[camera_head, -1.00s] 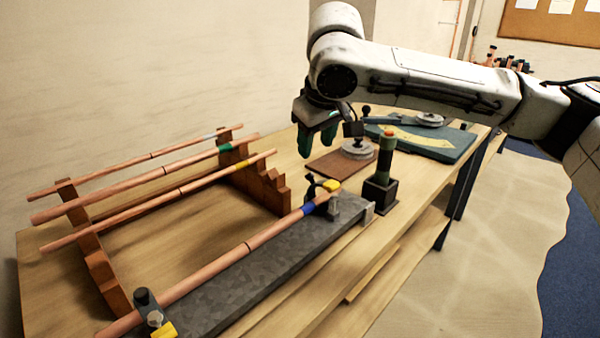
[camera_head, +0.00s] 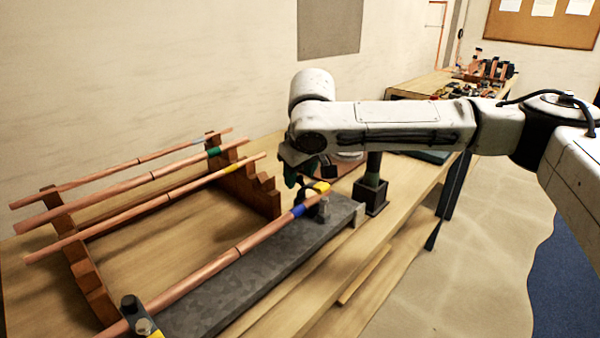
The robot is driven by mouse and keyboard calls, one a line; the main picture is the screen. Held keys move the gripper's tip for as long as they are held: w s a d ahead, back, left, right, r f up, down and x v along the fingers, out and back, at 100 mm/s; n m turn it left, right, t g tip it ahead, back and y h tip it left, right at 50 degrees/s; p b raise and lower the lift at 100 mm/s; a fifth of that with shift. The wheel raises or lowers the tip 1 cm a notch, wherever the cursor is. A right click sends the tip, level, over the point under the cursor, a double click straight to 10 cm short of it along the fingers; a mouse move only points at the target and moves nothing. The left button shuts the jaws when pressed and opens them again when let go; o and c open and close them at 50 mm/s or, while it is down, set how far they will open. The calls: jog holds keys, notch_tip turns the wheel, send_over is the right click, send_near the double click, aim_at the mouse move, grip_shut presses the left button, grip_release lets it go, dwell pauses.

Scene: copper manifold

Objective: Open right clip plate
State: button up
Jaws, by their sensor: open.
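A copper pipe with a blue band (camera_head: 254,240) lies along a dark grey base (camera_head: 222,295) on the bench. At the pipe's far right end is the right clip, with a yellow-tipped plate (camera_head: 321,187) beside a grey bolt block (camera_head: 323,207). Whether this plate lies over the pipe is too small to tell. The left clip (camera_head: 134,304) is at the near end, with a dark knob and a bit of yellow. My gripper (camera_head: 302,178), with green fingers, is open and empty just behind and above the right clip. Its fingers are partly hidden by my arm.
A wooden rack (camera_head: 255,185) at the left holds several copper pipes with coloured bands. A dark post (camera_head: 372,185) stands right of the clip. Behind it are a brown board and a round grey disc (camera_head: 350,157), partly covered by my arm.

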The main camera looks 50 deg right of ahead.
grip_shut()
